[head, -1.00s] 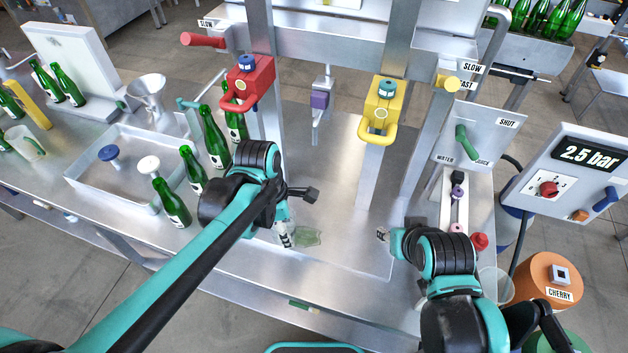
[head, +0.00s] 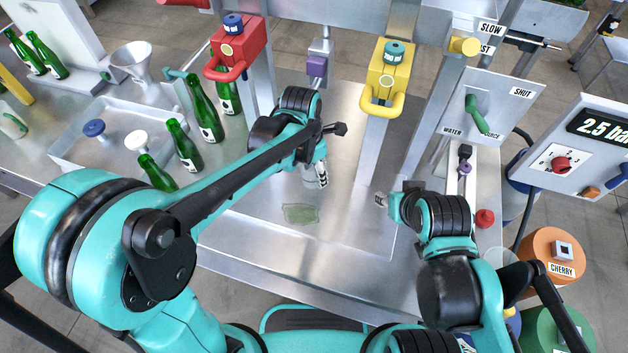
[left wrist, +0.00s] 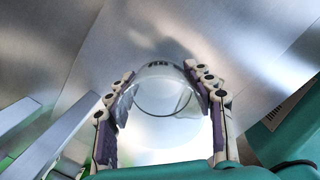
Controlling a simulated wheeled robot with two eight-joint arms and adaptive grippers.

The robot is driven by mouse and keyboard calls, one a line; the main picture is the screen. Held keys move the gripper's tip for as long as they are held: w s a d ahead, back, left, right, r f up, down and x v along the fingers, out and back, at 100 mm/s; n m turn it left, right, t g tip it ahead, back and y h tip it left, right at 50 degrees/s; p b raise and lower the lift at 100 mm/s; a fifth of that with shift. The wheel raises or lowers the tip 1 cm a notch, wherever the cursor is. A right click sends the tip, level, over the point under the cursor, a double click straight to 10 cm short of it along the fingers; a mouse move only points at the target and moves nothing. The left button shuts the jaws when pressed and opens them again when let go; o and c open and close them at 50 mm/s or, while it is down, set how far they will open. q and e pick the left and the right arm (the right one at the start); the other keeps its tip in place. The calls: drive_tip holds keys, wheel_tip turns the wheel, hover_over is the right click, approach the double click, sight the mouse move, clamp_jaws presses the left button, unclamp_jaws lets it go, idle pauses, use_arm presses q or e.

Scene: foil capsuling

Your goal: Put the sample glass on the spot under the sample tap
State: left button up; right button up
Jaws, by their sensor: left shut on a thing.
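The clear sample glass (left wrist: 165,90) sits between the two finger pads of my left gripper (left wrist: 163,105), which is shut on it. In the head view the glass (head: 309,181) shows just below my left wrist, over the metal worktop, beside the fingers (head: 320,175). The tap with the purple block (head: 317,65) hangs behind, between the red and yellow units. The worktop directly under it is partly hidden by my left arm. My right gripper (head: 381,200) hovers over the right of the worktop; its opening is unclear.
A flat greenish patch (head: 300,213) lies on the worktop in front of the glass. Green bottles (head: 186,146) stand to the left of my arm. The red unit (head: 235,48) and yellow unit (head: 389,75) flank the tap. Open metal lies between my grippers.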

sight(314, 180)
use_arm(q)
drive_tip(key=shift+f+b, duration=0.75)
drive_tip(key=shift+f, duration=1.25)
drive_tip(key=shift+f, duration=0.1)
drive_tip(key=o, duration=1.2)
wheel_tip(314, 180, up, 12)
drive_tip(key=a+p, duration=0.1)
drive_tip(key=p, duration=0.3)
drive_tip(key=s+a+m+t, duration=0.2)
drive_tip(key=s+a+m, duration=0.2)
drive_tip(key=m, duration=0.4)
drive_tip(key=s+a+r+m+t, duration=0.1)
drive_tip(key=s+a+m+t, duration=0.1)
drive_tip(key=s+a+m, duration=0.2)
drive_tip(key=s+a+m+t+y, duration=0.1)
drive_tip(key=s+a+m, duration=0.3)
drive_tip(key=a+m, duration=0.5)
drive_tip(key=shift+r+m+t, duration=0.25)
drive_tip(key=shift+m+t, duration=0.45)
drive_tip(key=shift+m, duration=1)
